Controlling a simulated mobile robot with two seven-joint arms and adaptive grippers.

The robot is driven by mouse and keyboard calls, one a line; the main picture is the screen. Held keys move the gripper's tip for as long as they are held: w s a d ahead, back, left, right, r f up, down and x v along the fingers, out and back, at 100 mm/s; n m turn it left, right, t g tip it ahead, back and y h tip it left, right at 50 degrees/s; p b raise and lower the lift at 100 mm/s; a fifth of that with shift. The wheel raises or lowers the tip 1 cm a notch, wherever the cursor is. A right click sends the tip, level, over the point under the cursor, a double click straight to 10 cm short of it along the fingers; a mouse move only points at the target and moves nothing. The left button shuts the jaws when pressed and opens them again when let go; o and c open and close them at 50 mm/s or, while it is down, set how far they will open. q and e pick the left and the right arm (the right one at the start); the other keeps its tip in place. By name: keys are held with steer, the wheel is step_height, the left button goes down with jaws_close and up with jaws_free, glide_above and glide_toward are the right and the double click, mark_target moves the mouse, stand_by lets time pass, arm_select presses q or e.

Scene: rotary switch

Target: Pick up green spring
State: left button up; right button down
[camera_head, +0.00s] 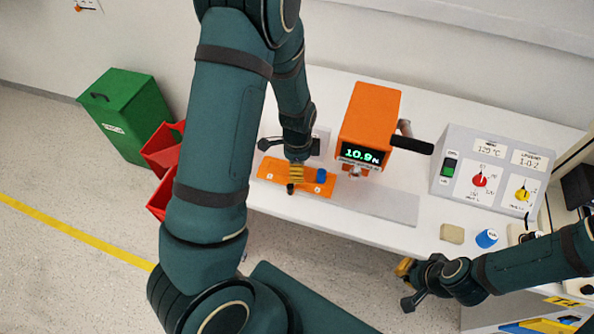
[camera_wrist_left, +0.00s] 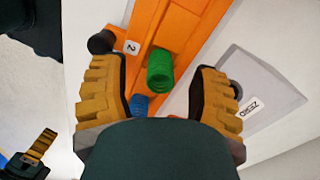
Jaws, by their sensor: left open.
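The green spring (camera_wrist_left: 160,72) stands on the orange holder (camera_wrist_left: 183,28) in the left wrist view, between the two yellow fingers of my left gripper (camera_wrist_left: 158,90). The fingers are open, with a gap on each side of the spring. In the head view my left gripper (camera_head: 296,174) is over the orange holder (camera_head: 315,188) and hides the green spring. A blue spring (camera_head: 322,175) stands on the holder just to the right; it also shows partly in the left wrist view (camera_wrist_left: 140,104). My right gripper (camera_head: 405,272) is low at the table's front edge, away from the holder.
An orange force tester (camera_head: 369,115) with a black handle stands right of the holder. A grey panel (camera_head: 490,172) with a red and a yellow knob is at the right. A beige block (camera_head: 452,233) and a blue-white cylinder (camera_head: 486,238) lie near the front edge.

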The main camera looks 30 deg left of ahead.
arm_select(q)
jaws_close()
